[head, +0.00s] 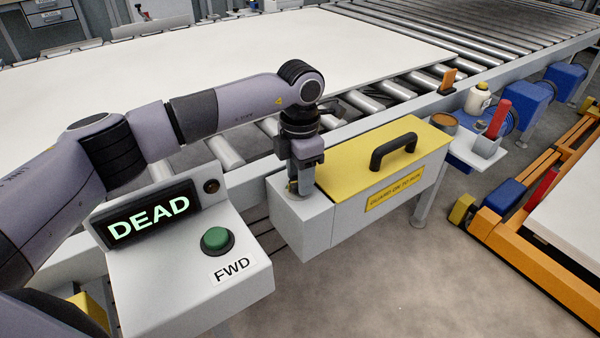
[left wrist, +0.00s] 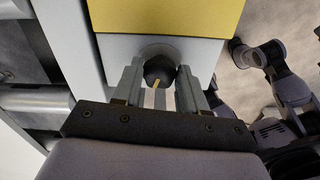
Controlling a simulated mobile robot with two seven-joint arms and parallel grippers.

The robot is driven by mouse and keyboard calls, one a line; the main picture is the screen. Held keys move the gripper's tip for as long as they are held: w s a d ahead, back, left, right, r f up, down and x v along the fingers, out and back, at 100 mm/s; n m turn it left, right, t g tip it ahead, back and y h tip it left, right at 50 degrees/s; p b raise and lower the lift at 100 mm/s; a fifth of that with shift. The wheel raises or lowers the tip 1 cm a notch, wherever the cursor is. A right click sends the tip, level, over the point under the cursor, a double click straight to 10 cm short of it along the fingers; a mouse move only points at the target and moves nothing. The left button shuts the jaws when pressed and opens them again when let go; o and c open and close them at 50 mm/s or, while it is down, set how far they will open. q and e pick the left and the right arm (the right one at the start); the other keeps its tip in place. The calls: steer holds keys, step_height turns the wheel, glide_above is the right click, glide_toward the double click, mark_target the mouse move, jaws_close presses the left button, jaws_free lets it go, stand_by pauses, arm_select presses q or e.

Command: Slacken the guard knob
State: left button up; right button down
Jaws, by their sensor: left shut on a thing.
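The guard knob (left wrist: 158,69) is dark and round with a yellow pointer line, on the pale grey end of the guard housing, as the left wrist view shows. My left gripper (left wrist: 156,88) is shut on it, one finger on each side. In the head view my left gripper (head: 298,188) points down at the top of the grey end block (head: 302,222), and the knob is mostly hidden by the fingers. The yellow guard cover (head: 345,170) has a black handle (head: 393,150) and a "GUARD ON TO RUN" label (head: 394,190), and lies flat on its housing.
A control box (head: 190,270) with a "DEAD" display (head: 148,219) and a green FWD button (head: 217,239) stands close left of the guard. A roller conveyor with a white sheet (head: 230,60) lies behind. My right arm (left wrist: 275,65) shows at the right of the left wrist view.

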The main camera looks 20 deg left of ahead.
stand_by(0.4)
arm_select(q)
steer(key=o, duration=1.1)
steer(key=shift+c, duration=0.2)
steer(key=shift+r, duration=3.65)
